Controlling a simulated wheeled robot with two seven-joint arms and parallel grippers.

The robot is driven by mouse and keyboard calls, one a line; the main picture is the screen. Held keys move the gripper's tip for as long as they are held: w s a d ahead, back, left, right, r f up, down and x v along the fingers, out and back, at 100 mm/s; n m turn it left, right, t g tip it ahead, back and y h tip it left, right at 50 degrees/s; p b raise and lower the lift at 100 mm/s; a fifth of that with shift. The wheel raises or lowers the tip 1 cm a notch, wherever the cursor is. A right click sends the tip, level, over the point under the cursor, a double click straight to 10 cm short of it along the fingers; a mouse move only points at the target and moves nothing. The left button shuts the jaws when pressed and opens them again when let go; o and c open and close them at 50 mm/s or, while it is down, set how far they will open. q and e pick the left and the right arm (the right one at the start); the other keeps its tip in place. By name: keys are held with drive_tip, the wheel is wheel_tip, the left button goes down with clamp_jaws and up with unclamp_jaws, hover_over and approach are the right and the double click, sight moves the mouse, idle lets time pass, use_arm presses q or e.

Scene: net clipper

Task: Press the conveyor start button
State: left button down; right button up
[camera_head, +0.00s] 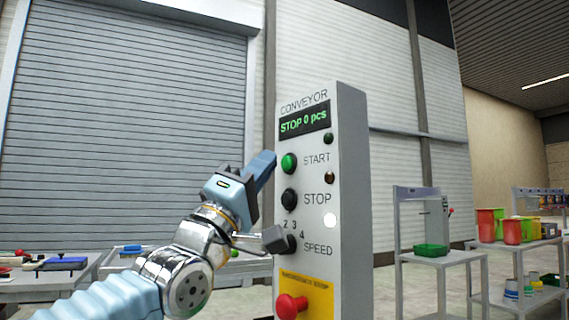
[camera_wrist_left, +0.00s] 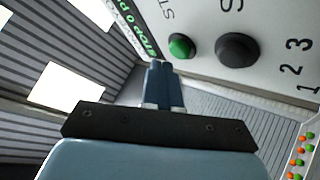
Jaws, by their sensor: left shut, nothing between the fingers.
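The conveyor control panel (camera_head: 352,200) is a tall grey-white box with a display (camera_head: 305,121) that reads "STOP 0 pcs". The green start button (camera_head: 289,163) sits below the display, and it also shows in the left wrist view (camera_wrist_left: 181,46). The black stop button (camera_head: 289,197) is below it and shows in the left wrist view (camera_wrist_left: 237,50). My left gripper (camera_head: 264,166) is shut and empty, its tips just left of the start button. In the left wrist view its fingers (camera_wrist_left: 160,70) point toward the panel, apart from the button in the picture. My right gripper is not in view.
A speed knob (camera_head: 279,239) and a red emergency stop (camera_head: 291,305) are lower on the panel. A table with tools (camera_head: 45,270) stands left, and shelves with bins (camera_head: 513,232) stand far right.

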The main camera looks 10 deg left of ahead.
use_arm(q)
drive_tip(key=shift+w+d, duration=0.25)
drive_tip(key=shift+d, duration=0.05)
